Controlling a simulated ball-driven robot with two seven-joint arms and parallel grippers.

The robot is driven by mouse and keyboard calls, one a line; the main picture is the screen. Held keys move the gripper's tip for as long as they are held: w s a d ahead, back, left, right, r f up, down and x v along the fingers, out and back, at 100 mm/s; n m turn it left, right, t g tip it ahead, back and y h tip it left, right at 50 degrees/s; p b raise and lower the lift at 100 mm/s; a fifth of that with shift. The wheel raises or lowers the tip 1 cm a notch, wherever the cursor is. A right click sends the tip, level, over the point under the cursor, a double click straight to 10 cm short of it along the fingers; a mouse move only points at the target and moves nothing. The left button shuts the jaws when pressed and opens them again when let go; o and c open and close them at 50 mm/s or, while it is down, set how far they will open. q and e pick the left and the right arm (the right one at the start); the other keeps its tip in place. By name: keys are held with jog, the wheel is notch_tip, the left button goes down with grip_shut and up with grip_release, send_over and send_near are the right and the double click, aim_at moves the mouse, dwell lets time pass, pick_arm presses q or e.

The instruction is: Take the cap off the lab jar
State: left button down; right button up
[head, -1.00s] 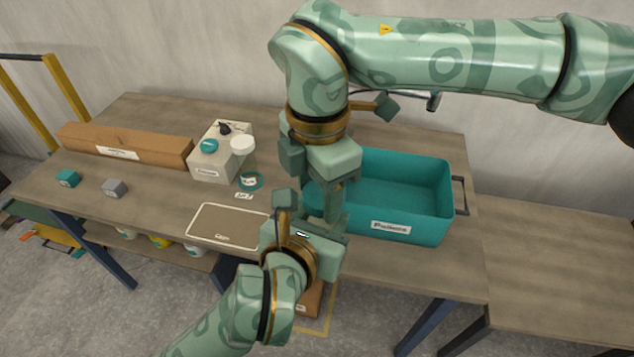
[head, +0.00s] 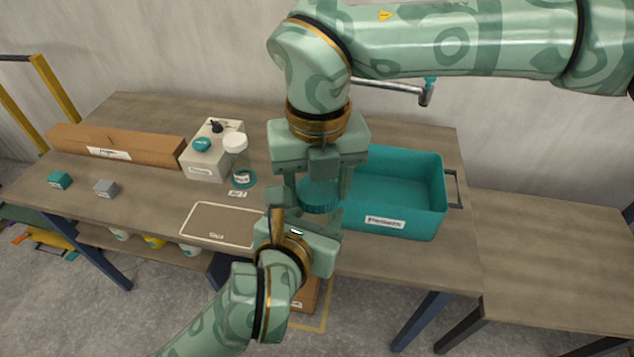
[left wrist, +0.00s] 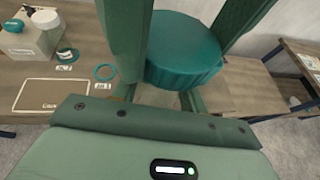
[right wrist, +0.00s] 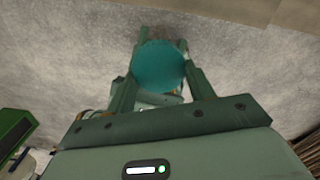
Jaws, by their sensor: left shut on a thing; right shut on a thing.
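A ribbed teal cap (head: 320,194) sits between the fingers of my right gripper (head: 318,190), which points down from above and is shut on it. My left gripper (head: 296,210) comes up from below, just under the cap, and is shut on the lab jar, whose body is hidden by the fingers. In the left wrist view the cap (left wrist: 183,52) shows between the left fingers' tall forms. In the right wrist view the cap's round teal top (right wrist: 159,66) lies between the right fingertips. I cannot tell whether cap and jar are touching.
A teal bin (head: 400,205) stands right behind the grippers. A pale box (head: 205,165) with small items, a white-lidded container (head: 236,143), a long cardboard box (head: 115,147) and two small blocks are at left. An outlined mat (head: 220,226) lies clear.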

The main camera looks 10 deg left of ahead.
jog(key=o, duration=1.1)
jog(key=shift+s+a, duration=0.1)
jog(key=shift+a, duration=0.2)
jog(key=shift+c, duration=0.2)
jog(key=shift+d, duration=0.1)
jog(key=shift+r, duration=0.1)
